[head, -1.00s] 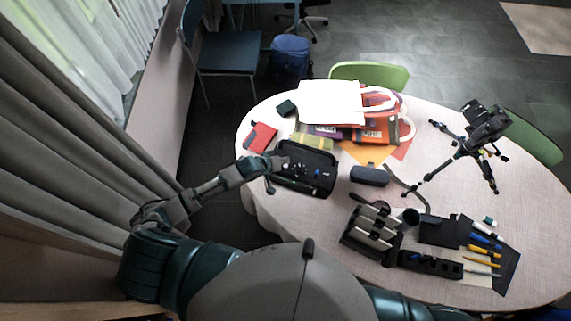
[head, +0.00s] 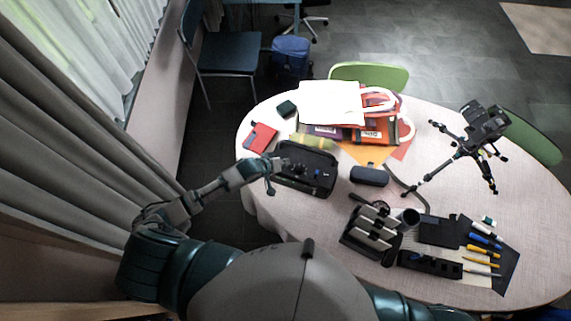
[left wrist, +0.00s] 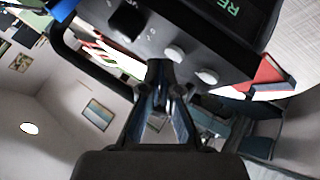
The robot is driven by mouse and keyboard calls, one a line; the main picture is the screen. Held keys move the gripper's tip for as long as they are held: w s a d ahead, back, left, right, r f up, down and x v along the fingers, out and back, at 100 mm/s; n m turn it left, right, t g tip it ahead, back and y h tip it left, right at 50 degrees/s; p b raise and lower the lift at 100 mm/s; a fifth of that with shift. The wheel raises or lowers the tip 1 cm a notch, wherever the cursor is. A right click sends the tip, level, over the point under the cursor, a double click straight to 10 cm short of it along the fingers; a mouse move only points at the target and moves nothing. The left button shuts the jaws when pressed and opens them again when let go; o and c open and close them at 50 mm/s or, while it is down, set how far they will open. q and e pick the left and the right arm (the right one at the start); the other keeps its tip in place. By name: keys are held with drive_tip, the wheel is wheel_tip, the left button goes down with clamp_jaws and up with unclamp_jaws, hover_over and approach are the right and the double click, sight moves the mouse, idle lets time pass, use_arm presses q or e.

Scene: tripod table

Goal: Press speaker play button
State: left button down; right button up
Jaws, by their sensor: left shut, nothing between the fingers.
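The speaker appears to be the black box-shaped device (head: 318,160) on the left part of the table. In the left wrist view its dark panel (left wrist: 205,35) shows up close, with a black knob (left wrist: 127,22), pale round buttons (left wrist: 175,53) and green lettering. A dark loop like a handle runs beside it. My left gripper (head: 271,176) is at the box's left side in the head view. In the left wrist view the left gripper (left wrist: 160,70) is shut and empty, its tips close to the pale buttons. I cannot tell whether they touch. Which button is play is not readable.
A red notebook (head: 261,138) and a small dark green box (head: 287,109) lie behind. Bags (head: 330,100) lie at the table's back. A dark case (head: 369,176) is right of the speaker. A tripod with camera (head: 485,123) stands at right, pens and a holder (head: 370,232) in front.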

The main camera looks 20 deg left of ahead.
use_arm(q)
drive_tip(key=shift+f, duration=0.45)
idle(0.7)
drive_tip(key=shift+r, duration=0.2)
drive_tip(key=shift+r+p, duration=0.6)
drive_tip(key=shift+r, duration=0.1)
drive_tip(key=shift+r, duration=2.45)
